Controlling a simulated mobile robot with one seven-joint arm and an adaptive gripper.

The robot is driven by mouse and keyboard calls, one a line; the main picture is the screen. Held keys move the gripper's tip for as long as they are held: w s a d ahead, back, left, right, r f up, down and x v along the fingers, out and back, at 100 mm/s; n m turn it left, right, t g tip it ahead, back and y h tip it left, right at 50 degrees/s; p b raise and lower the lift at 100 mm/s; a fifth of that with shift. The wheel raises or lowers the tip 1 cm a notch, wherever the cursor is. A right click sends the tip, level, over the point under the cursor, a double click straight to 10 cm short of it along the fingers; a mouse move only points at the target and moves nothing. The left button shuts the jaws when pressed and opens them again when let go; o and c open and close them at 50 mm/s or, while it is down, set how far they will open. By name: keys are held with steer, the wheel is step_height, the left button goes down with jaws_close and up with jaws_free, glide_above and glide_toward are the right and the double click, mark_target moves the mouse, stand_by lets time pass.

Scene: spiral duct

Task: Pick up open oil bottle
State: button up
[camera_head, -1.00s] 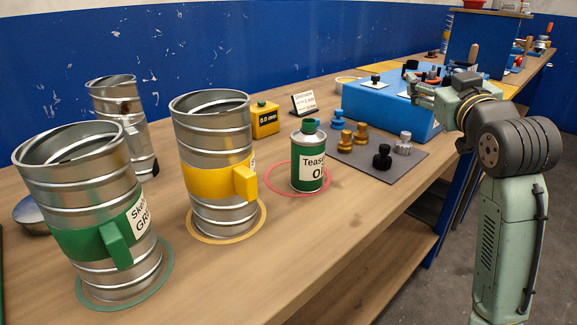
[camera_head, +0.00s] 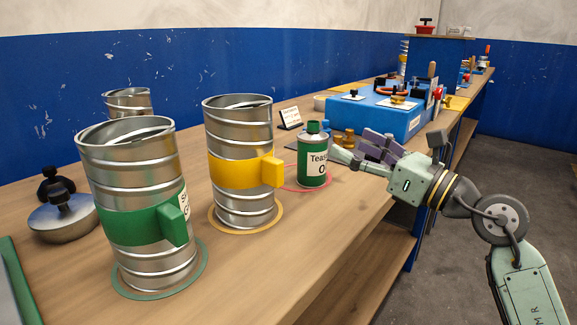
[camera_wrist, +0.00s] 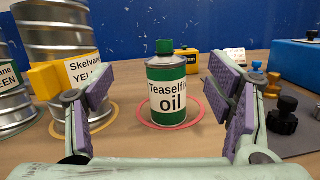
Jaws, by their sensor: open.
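The oil bottle (camera_head: 313,160) is a green can with a white label reading "Teaselfix oil" and a green top. It stands upright on the bench inside a pink-red ring (camera_head: 288,184). In the wrist view the bottle (camera_wrist: 166,88) is centred between my two purple-padded fingers, farther ahead and apart from them. My gripper (camera_head: 358,157) is open and empty, to the right of the bottle in the head view. It also shows in the wrist view (camera_wrist: 160,110).
A metal duct with a yellow band (camera_head: 238,165) stands left of the bottle, on a yellow ring. A green-banded duct (camera_head: 140,205) stands nearer. Black and gold knobs (camera_wrist: 283,115) stand on a grey mat right of the bottle. A blue box (camera_head: 385,115) lies behind.

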steer(key=h, duration=0.2)
glide_toward(324, 159)
steer(key=shift+w+a+r, duration=0.25)
steer(key=shift+w+a, duration=0.45)
steer(key=shift+w, duration=0.2)
steer(key=shift+g, duration=0.3)
steer(key=p+x, duration=0.1)
steer(key=x, duration=0.3)
steer(key=shift+w+a, duration=0.25)
steer(key=p+x, duration=0.2)
steer(key=x, duration=0.2)
steer(key=shift+w+a, duration=0.15)
steer(key=shift+a, duration=0.25)
steer(key=shift+w+a+f, duration=0.1)
steer(key=shift+w+a, duration=0.25)
steer(key=shift+a, duration=0.05)
steer(key=shift+c, duration=0.5)
steer(key=c, duration=1.3)
